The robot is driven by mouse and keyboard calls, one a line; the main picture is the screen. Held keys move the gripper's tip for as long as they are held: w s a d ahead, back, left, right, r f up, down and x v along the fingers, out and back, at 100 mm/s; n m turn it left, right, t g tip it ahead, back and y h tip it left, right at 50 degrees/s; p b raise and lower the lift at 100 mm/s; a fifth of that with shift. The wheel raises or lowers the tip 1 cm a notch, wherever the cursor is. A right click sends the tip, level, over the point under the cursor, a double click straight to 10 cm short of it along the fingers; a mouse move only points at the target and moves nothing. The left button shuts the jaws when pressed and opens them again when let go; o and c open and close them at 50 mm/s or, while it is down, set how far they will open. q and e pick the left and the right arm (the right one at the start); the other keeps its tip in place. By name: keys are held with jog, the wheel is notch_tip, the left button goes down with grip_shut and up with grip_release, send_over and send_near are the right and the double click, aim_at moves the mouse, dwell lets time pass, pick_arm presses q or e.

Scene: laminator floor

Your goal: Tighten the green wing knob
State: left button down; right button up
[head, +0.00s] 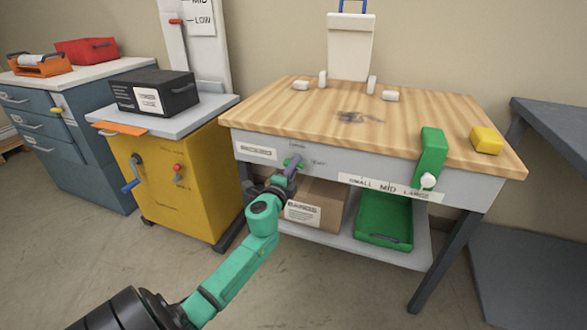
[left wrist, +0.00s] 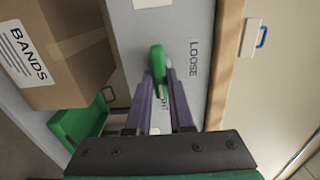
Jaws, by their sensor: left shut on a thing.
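The green wing knob (head: 291,161) is on the grey front panel of the wood-topped workbench (head: 430,108). My left gripper (head: 289,172) reaches it from the front and partly covers it in the head view. In the left wrist view the green knob (left wrist: 157,62) stands between the two purple fingers of my left gripper (left wrist: 160,88), which is shut on it. A LOOSE label (left wrist: 194,58) is to the right of the knob there. Another label below the knob is mostly hidden by the fingers; only its end letters show. My right gripper is not in view.
A BANDS carton (head: 318,204) and a green tray (head: 384,240) are on the shelf under the bench. A green lever block (head: 431,155) is on the bench's right front. A yellow cabinet (head: 190,190) with a blue crank stands at left.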

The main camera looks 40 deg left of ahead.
pick_arm(q)
jog(key=c, duration=0.8)
grip_release()
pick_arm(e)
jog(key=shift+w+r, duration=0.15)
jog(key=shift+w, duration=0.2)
pick_arm(q)
jog(key=v, duration=1.4)
jog(key=shift+s, duration=0.25)
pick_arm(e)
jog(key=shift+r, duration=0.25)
